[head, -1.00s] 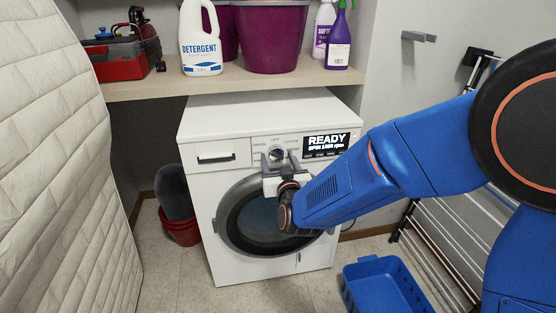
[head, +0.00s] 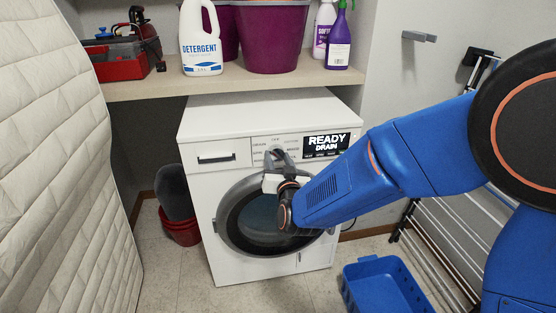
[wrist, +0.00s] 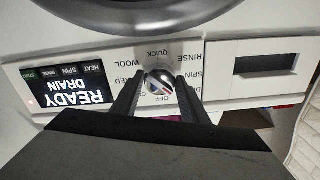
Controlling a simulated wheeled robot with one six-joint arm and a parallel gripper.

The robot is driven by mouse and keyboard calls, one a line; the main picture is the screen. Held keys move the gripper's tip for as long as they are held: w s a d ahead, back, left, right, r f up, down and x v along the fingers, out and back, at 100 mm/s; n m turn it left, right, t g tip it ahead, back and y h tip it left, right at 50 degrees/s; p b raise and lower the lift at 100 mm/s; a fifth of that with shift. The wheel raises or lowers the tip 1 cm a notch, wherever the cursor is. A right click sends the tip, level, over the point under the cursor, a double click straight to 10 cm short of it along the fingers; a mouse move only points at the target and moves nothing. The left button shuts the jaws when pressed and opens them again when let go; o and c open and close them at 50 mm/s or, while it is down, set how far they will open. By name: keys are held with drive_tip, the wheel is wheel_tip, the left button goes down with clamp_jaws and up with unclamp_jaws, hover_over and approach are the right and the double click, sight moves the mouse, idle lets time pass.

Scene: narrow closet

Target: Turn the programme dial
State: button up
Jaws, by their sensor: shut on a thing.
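The programme dial (wrist: 159,82) is a round silver knob on the washing machine's front panel, ringed by labels such as WOOL, QUICK, RINSE, SPIN and OFF. My gripper (wrist: 157,95) is shut on it, one dark finger on each side, in the wrist view. In the head view my gripper (head: 278,160) reaches up to the panel and mostly hides the dial. The display (head: 327,145) reads READY and DRAIN; it also shows upside down in the wrist view (wrist: 68,92). The white washing machine (head: 212,180) stands under a shelf with its round door closed.
The shelf (head: 160,88) above holds a detergent bottle (head: 200,45), purple tubs (head: 270,40), a purple spray bottle (head: 339,45) and a red toolbox (head: 123,66). A blue basket (head: 380,290) and a drying rack (head: 432,255) stand at right. A quilted mattress (head: 60,170) lines the left.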

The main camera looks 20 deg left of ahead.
idle(0.3)
drive_tip(key=o, duration=1.1)
drive_tip(key=shift+c, duration=0.2)
drive_tip(key=v, duration=1.7)
drive_tip(key=shift+s, duration=0.2)
